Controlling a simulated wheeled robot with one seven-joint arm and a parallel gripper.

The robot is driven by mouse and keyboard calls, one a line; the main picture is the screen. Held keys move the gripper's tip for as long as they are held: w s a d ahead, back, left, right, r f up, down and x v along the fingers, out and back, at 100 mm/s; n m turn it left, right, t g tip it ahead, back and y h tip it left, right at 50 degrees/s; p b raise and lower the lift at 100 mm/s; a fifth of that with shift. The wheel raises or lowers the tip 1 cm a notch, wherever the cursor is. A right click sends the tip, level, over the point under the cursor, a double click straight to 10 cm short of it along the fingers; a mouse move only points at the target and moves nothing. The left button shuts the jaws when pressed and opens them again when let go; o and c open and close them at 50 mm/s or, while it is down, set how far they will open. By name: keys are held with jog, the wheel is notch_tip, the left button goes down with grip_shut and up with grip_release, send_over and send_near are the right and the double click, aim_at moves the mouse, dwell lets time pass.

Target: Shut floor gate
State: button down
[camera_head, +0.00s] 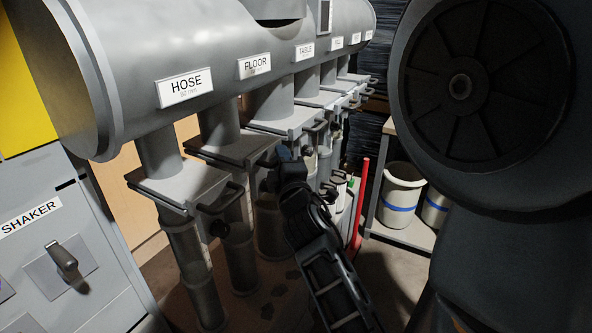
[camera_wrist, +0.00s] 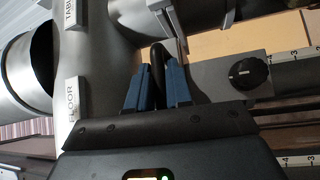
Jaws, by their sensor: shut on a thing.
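The floor gate (camera_head: 232,149) is a flat grey plate across the pipe below the FLOOR label (camera_head: 254,66), which also shows in the wrist view (camera_wrist: 73,103). My gripper (camera_head: 272,168) is at the front right end of this gate. In the wrist view its blue fingers (camera_wrist: 158,84) are shut on the gate's black handle (camera_wrist: 157,62), which stands between them. A black knob (camera_wrist: 249,73) sits on a grey plate right of the fingers. My gripper and arm partly hide the handle in the head view, and I cannot tell how far the gate is slid in.
The hose gate (camera_head: 175,184) with its own handle is to the left, and the table gate (camera_head: 290,122) is just behind. A grey shaker cabinet (camera_head: 60,235) stands at the left. A red pole (camera_head: 359,205) and white buckets (camera_head: 400,194) on a shelf are at the right.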

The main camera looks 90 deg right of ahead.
jog(key=shift+w+f, duration=0.1)
jog(key=shift+w, duration=0.05)
jog(key=c, duration=1.3)
grip_release()
jog(key=shift+w+d, duration=0.1)
jog(key=shift+d, duration=0.05)
jog(key=shift+o, duration=0.8)
jog(key=b+v, duration=0.3)
jog(key=v, duration=0.5)
